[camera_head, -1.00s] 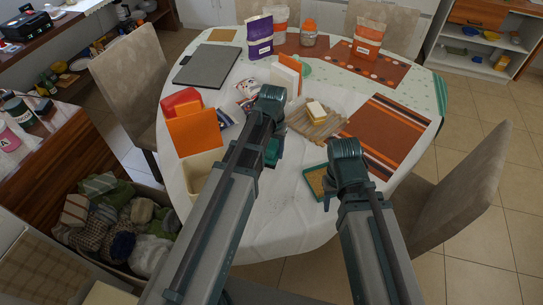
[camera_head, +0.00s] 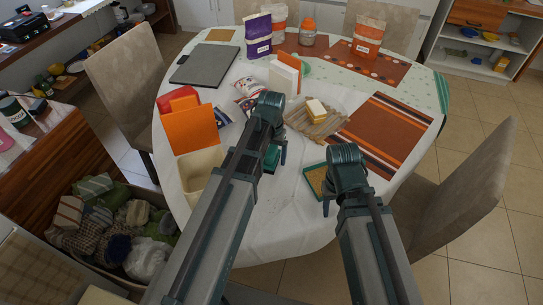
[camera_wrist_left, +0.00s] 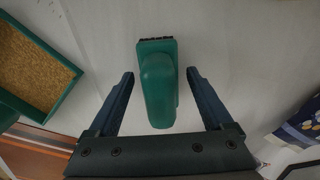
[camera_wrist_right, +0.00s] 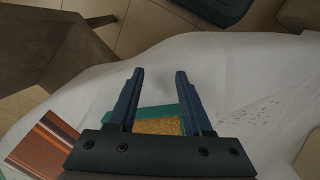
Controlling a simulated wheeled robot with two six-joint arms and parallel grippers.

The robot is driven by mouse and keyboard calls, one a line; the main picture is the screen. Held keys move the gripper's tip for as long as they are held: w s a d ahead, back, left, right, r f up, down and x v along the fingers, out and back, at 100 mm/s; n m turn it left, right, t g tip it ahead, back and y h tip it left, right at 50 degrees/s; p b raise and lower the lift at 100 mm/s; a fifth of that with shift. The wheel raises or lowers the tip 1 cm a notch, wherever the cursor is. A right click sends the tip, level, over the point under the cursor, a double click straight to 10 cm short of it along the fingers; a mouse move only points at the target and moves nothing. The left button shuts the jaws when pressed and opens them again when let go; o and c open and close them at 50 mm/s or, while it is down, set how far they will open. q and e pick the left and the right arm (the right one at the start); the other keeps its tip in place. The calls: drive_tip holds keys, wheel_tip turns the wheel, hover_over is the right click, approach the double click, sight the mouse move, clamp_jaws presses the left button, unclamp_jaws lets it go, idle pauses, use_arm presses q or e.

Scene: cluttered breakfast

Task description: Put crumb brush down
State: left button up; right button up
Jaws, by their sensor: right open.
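The green crumb brush (camera_head: 271,159) is on the white tablecloth below my left gripper, partly hidden by the arm in the head view. In the left wrist view the brush (camera_wrist_left: 158,88) lies between the two fingers, with a gap on each side. My left gripper (camera_wrist_left: 160,73) is open around it, not gripping it. My right gripper (camera_wrist_right: 159,73) is open and empty above a green-rimmed tray with a tan, grainy bottom (camera_wrist_right: 158,127). This tray (camera_head: 315,181) also shows beside the right gripper in the head view.
A cream bin (camera_head: 201,175) and an orange panel (camera_head: 191,130) stand left of my left arm. A slatted wooden board (camera_head: 318,122) with a sponge-like block lies beyond the grippers. Striped placemat (camera_head: 385,135) at right. Dark specks (camera_wrist_right: 262,112) dot the cloth.

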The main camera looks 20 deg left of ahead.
sight(271, 149)
use_arm(q)
drive_tip(key=shift+r, duration=0.1)
use_arm(e)
drive_tip(key=shift+r, duration=0.1)
use_arm(q)
wheel_tip(271, 149, up, 12)
drive_tip(key=p, duration=1.2)
drive_tip(key=shift+r, duration=0.1)
drive_tip(key=s+d+m+y, duration=0.1)
drive_tip(key=s+d+m, duration=0.2)
drive_tip(key=s+d, duration=0.7)
drive_tip(key=s, duration=0.4)
drive_tip(key=shift+s+d, duration=0.2)
drive_tip(key=shift+d, duration=0.05)
use_arm(e)
wheel_tip(271, 149, up, 12)
use_arm(q)
drive_tip(key=shift+a, duration=0.1)
use_arm(e)
drive_tip(key=shift+a, duration=0.1)
